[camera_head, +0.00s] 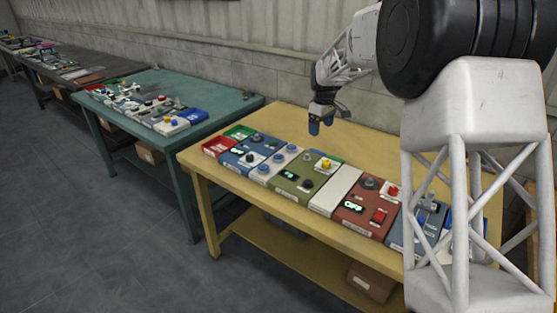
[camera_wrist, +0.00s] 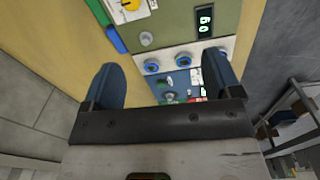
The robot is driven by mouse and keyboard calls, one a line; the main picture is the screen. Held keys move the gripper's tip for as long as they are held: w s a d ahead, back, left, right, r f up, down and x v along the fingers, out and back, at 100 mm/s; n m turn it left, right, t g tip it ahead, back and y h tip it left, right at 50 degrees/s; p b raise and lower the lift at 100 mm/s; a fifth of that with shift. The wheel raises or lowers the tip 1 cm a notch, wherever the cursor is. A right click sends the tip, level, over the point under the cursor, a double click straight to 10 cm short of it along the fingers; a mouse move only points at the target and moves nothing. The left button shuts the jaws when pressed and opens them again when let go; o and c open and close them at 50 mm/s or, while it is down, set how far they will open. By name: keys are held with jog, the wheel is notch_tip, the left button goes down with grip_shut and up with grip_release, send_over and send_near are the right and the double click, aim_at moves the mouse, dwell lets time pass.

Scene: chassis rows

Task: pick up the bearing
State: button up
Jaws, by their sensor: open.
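My gripper (camera_head: 320,126) hangs above the back part of the yellow table, behind the row of panels. In the wrist view its two blue fingers (camera_wrist: 161,66) are spread apart with nothing held between them. No part is plainly recognisable as the bearing. Three blue rings with dark centres sit in a line on a pale panel (camera_head: 278,158); I cannot tell whether any is a bearing. In the wrist view, one ring (camera_wrist: 183,60) shows beyond and between the fingers, and another is close to the right finger.
The yellow table (camera_head: 290,125) is bare behind the panels. An olive panel (camera_head: 297,182) and a brown panel (camera_head: 362,213) bear knobs and displays. A teal table (camera_head: 225,102) stands farther left, by the wall.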

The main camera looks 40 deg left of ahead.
aim_at(279, 156)
jog(key=s+a+f+n, duration=0.1)
jog(key=a+f, duration=0.4)
jog(key=a, duration=0.3)
jog(key=s+a+f+n, duration=0.1)
jog(key=a+f+n, duration=0.1)
jog(key=a+f, duration=0.4)
jog(key=a, duration=0.3)
jog(key=shift+f, duration=0.15)
jog(key=shift+f, duration=1.3)
jog(key=shift+w+a+f, duration=0.1)
jog(key=shift+f, duration=1.2)
jog(key=shift+w+f, duration=0.1)
jog(key=shift+f, duration=1.2)
jog(key=c, duration=1.1)
